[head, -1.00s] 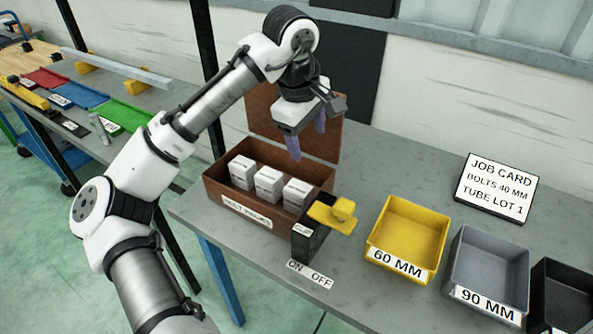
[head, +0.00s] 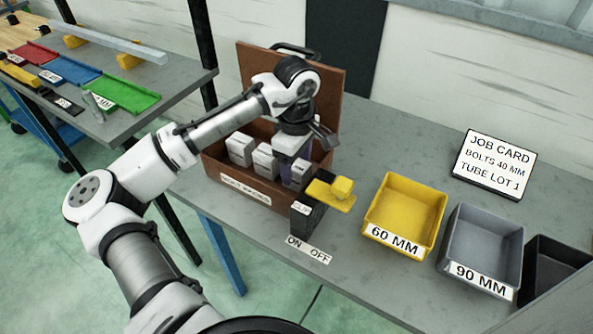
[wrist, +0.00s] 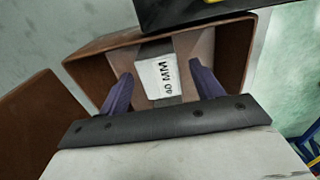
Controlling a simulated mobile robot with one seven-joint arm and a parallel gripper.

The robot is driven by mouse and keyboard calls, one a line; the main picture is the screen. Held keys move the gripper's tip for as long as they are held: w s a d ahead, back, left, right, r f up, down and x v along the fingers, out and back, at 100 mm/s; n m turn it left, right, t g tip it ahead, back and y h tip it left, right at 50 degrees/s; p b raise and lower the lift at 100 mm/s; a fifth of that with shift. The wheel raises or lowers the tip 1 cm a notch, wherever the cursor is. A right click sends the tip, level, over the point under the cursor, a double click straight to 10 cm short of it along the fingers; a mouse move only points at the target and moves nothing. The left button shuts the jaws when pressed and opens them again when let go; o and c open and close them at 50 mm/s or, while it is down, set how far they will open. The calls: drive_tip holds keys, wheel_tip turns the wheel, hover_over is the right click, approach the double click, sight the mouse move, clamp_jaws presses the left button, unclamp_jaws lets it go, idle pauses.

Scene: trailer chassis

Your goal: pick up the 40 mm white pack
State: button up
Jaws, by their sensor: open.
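A white pack marked 40 MM (wrist: 165,84) shows upright between my gripper's purple fingers in the wrist view. My gripper (head: 290,162) is open and down inside the brown box (head: 262,197), at the right-hand pack (head: 301,172). The fingers stand on either side of the marked pack; whether they touch it I cannot tell. A middle white pack (head: 264,158) and a left white pack (head: 240,148) stand in the same box. Their marks are too small to read in the head view, and my gripper partly hides the right-hand pack.
The box's raised lid (head: 256,62) stands behind my wrist. A black stand with a yellow paddle (head: 330,194) is close at the box's front right. A yellow 60 MM bin (head: 405,212), a grey 90 MM bin (head: 484,245) and a job card (head: 495,163) lie further right.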

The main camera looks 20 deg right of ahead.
drive_tip(key=shift+f, duration=1.25)
drive_tip(key=c, duration=1.3)
drive_tip(key=shift+o, duration=0.2)
drive_tip(key=shift+r, duration=0.1)
